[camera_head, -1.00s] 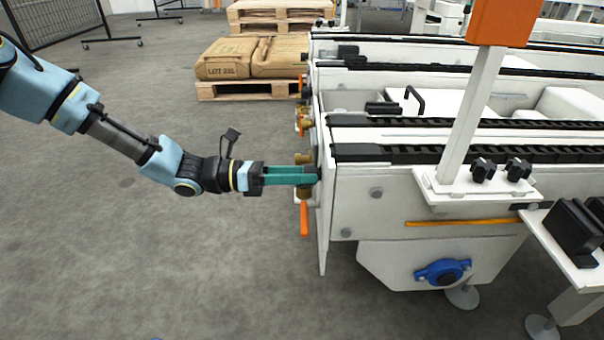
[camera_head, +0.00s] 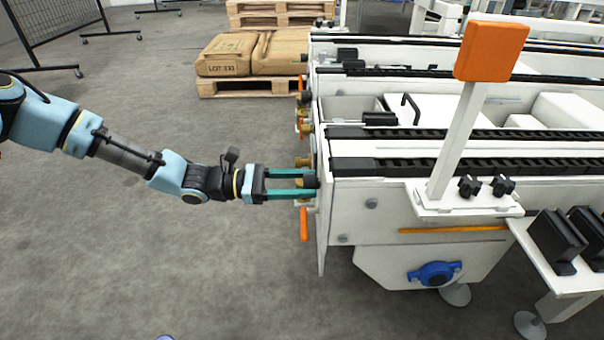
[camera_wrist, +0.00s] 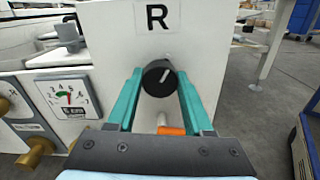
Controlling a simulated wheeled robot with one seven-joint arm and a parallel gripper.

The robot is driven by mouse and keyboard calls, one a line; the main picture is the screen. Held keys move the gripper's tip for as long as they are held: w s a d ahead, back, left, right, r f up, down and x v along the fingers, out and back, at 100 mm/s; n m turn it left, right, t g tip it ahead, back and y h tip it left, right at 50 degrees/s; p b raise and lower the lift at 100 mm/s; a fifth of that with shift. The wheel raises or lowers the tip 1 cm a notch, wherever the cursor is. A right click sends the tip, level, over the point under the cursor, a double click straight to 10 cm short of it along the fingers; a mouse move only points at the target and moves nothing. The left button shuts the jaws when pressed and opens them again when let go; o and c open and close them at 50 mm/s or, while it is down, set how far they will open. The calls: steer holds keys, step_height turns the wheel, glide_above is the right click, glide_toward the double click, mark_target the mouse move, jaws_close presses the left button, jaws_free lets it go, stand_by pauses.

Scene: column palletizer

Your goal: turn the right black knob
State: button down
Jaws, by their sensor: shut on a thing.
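The right black knob (camera_wrist: 159,78) sits on a white panel below a printed letter R (camera_wrist: 157,16) in the wrist view. It is round, with a white pointer line tilted to the upper right. My gripper (camera_head: 312,182) reaches the left end face of the white conveyor machine in the head view. Its two teal fingers, one on each side of the knob, are shut on it; the wrist view shows my gripper (camera_wrist: 160,85) around it. In the head view the knob (camera_head: 312,183) is partly hidden by the fingertips.
An orange handle (camera_head: 304,224) hangs just below the fingers. A pallet with sacks (camera_head: 232,57) stands behind. The floor under my arm is clear.

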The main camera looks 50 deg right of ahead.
steer(key=m+p, duration=0.3)
steer(key=m, duration=0.2)
steer(key=shift+m, duration=0.3)
stand_by(0.5)
steer(key=shift+c, duration=1.5)
jaws_free()
steer(key=p+v, duration=0.1)
steer(key=v, duration=1)
steer(key=shift+p, duration=0.3)
